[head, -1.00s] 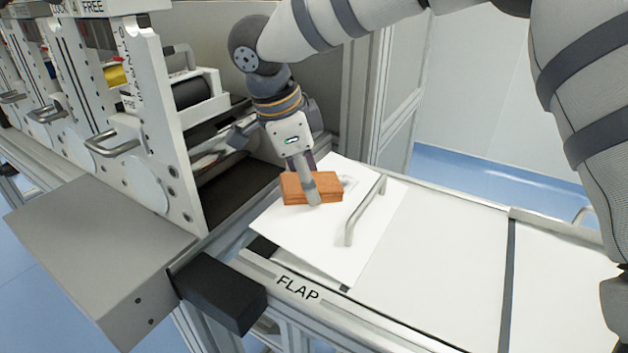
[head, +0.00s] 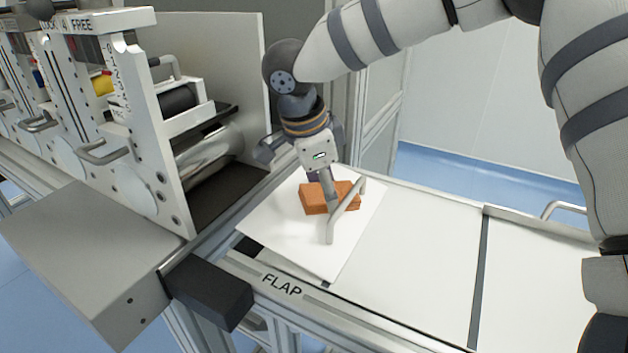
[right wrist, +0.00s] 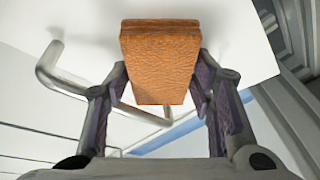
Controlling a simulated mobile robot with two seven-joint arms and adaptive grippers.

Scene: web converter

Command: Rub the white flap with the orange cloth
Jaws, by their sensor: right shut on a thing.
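The white flap (head: 290,245) is a tilted panel at the end of the machine's bed, with a metal bar handle (head: 331,228). My right gripper (head: 329,198) is shut on the folded orange cloth (head: 312,200), which lies against the upper part of the flap, close beside the handle. I cannot tell whether cloth and handle touch. In the right wrist view the cloth (right wrist: 160,60) sits between both fingers, with the flap (right wrist: 235,35) behind it and the handle (right wrist: 70,85) to the left. The flap under the cloth is hidden. My left gripper is out of view.
The machine's side plate with rollers (head: 178,98) stands left of the flap. A black block (head: 207,290) and a rail labelled FLAP (head: 283,285) lie in front. White flat panels (head: 410,260) extend right, clear of objects.

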